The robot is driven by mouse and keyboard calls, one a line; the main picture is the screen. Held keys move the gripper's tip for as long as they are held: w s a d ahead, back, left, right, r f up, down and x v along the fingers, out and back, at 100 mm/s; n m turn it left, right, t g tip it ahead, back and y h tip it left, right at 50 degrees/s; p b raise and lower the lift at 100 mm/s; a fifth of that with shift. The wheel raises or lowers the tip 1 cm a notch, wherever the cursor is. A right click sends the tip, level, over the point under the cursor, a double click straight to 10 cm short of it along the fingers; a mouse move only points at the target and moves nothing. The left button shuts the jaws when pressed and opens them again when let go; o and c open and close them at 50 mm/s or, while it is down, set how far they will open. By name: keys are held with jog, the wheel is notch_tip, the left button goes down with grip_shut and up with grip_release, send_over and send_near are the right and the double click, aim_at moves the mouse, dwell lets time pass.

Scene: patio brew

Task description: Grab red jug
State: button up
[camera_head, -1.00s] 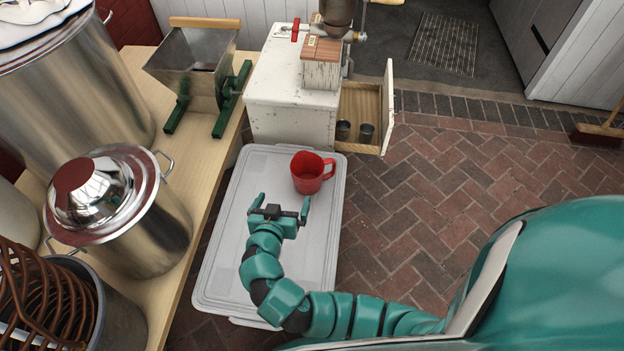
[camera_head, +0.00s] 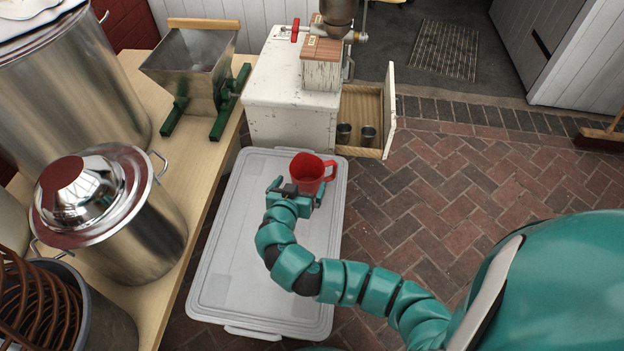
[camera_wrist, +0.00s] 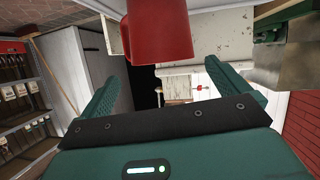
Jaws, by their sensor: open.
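The red jug (camera_head: 306,172) stands upright on the far part of the grey plastic lid (camera_head: 240,265), its handle (camera_head: 329,171) pointing right. My gripper (camera_head: 294,187) is open, right in front of the jug on the near side, and partly covers its lower part. In the wrist view the red jug (camera_wrist: 160,32) shows at the top, ahead of the gap between my two teal fingers (camera_wrist: 180,95). Neither finger visibly grips it. Whether a finger touches the jug cannot be told.
A white cabinet (camera_head: 290,105) stands just behind the lid, its open drawer (camera_head: 362,112) holding small metal cups. A wooden bench (camera_head: 200,165) with a grain mill (camera_head: 195,75) and steel pots (camera_head: 115,215) runs along the left.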

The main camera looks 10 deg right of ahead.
jog(key=shift+x, duration=3.4)
jog(key=shift+a+r, duration=0.1)
jog(key=c, duration=1)
jog(key=shift+o, duration=0.2)
jog(key=shift+r, duration=0.1)
jog(key=s+a+r+p, duration=0.1)
jog(key=s+r+p, duration=0.4)
jog(key=s+r, duration=0.7)
jog(key=shift+p+v, duration=0.3)
jog(key=shift+v, duration=0.7)
